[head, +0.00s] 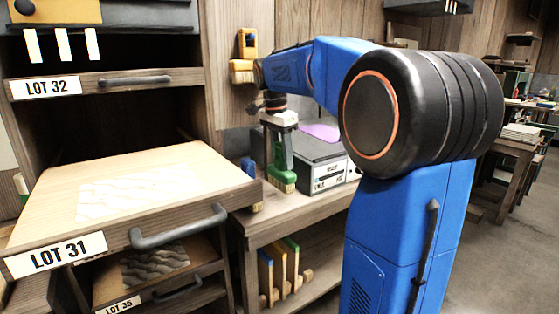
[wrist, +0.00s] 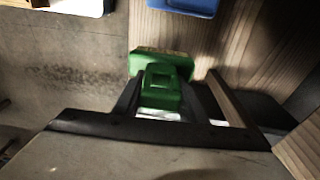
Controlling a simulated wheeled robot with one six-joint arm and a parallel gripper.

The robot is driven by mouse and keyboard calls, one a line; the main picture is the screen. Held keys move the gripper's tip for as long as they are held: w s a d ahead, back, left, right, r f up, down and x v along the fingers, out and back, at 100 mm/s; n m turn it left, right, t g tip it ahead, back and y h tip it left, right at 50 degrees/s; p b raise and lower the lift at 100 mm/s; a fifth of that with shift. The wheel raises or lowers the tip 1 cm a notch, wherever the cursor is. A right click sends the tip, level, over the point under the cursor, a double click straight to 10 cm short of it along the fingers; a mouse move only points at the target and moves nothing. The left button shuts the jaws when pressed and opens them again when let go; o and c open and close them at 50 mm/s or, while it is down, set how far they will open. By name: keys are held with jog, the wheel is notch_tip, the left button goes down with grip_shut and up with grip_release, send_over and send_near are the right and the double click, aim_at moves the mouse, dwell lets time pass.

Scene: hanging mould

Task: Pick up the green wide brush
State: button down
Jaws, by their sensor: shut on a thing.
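The green wide brush (head: 283,175) is at the front of the workbench in the head view, with its pale bristles pointing down. My gripper (head: 279,148) is above it, pointing down, shut on its handle. In the wrist view the green brush (wrist: 160,65) sits between the two dark fingers of my gripper (wrist: 160,103). The fingers hide part of the handle. I cannot tell whether the bristles touch the bench.
A grey scale-like box (head: 315,160) stands right of the brush on the workbench (head: 300,211). A yellow brush (head: 248,42) hangs on the wall. A blue item (wrist: 185,7) shows in the wrist view.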

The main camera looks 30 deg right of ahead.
jog(key=s, duration=1.6)
jog(key=shift+d, duration=0.25)
jog(key=shift+s, duration=0.2)
